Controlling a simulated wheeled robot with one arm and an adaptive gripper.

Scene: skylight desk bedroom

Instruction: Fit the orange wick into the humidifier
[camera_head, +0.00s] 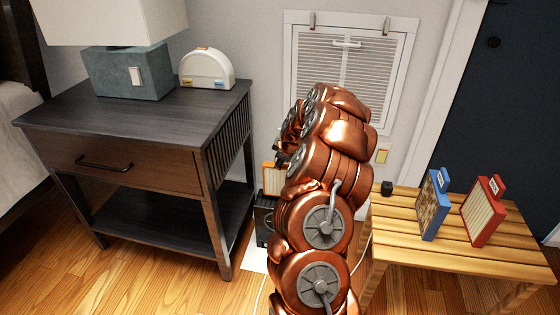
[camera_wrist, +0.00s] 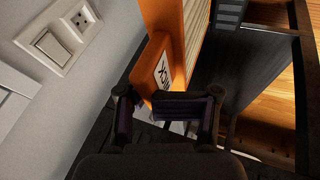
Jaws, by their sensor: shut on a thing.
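The orange wick (camera_wrist: 163,70) has an orange frame, pale pleats and a white label, and fills the middle of the wrist view. My gripper (camera_wrist: 168,105) is shut on its labelled tab end. In the head view the wick (camera_head: 270,178) shows partly, left of my arm, which hides the rest. My gripper (camera_head: 281,158) is mostly hidden there. A black box (camera_head: 264,222), probably the humidifier, stands low beside the nightstand, just below the wick. I cannot tell whether the wick touches it or is inside it.
A dark nightstand (camera_head: 150,100) stands left, bearing a lamp (camera_head: 128,70) and a white rounded device (camera_head: 208,70). A slatted wooden bench (camera_head: 400,240) at right holds a blue-framed wick (camera_head: 432,205), a red-framed wick (camera_head: 482,212) and a small black knob (camera_head: 387,188). A wall outlet plate (camera_wrist: 60,35) is close by.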

